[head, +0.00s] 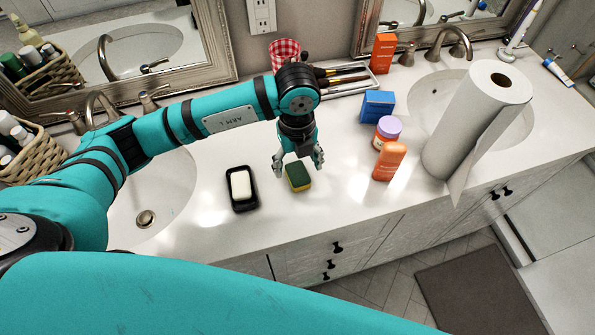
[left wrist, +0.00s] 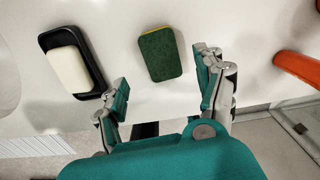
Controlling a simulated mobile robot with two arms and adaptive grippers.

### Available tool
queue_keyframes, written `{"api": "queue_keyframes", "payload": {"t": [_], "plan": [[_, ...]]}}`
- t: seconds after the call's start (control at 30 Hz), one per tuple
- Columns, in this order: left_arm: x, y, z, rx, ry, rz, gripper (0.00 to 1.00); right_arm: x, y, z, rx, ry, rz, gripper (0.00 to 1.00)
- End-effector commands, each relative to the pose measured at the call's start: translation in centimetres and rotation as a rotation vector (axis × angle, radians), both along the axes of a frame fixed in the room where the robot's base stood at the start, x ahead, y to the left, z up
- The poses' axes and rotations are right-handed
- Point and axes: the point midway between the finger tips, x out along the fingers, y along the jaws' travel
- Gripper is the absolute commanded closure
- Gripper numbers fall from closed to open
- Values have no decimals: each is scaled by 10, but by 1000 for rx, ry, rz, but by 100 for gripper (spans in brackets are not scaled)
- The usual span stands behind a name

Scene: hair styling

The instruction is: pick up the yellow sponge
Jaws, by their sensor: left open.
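The yellow sponge (head: 298,177) lies on the white counter, its green scouring side up and its yellow edge showing. It also shows in the left wrist view (left wrist: 160,54), just beyond the fingertips and roughly between their lines. My left gripper (head: 298,164) is open and empty above the counter, right at the sponge in the head view. In the left wrist view its two fingers (left wrist: 163,86) are spread apart, and the sponge is not held. My right gripper is not in view.
A black soap dish (head: 242,207) with a white soap bar (head: 240,184) stands left of the sponge. An orange bottle (head: 389,161), a purple-lidded jar (head: 388,131), a blue box (head: 377,106) and a paper towel roll (head: 477,120) stand to the right. The counter's front edge is close.

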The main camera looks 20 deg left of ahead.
Motion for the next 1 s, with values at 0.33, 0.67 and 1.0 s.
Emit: {"api": "queue_keyframes", "payload": {"t": [0.33, 0.67, 1.0], "plan": [[4, -2, -38, 1, 3, 2, 29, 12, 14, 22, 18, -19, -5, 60], [4, -2, -55, 0, -1, -1, 29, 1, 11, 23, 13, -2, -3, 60], [4, -2, -54, -1, -1, 0, 65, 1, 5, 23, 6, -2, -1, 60]]}}
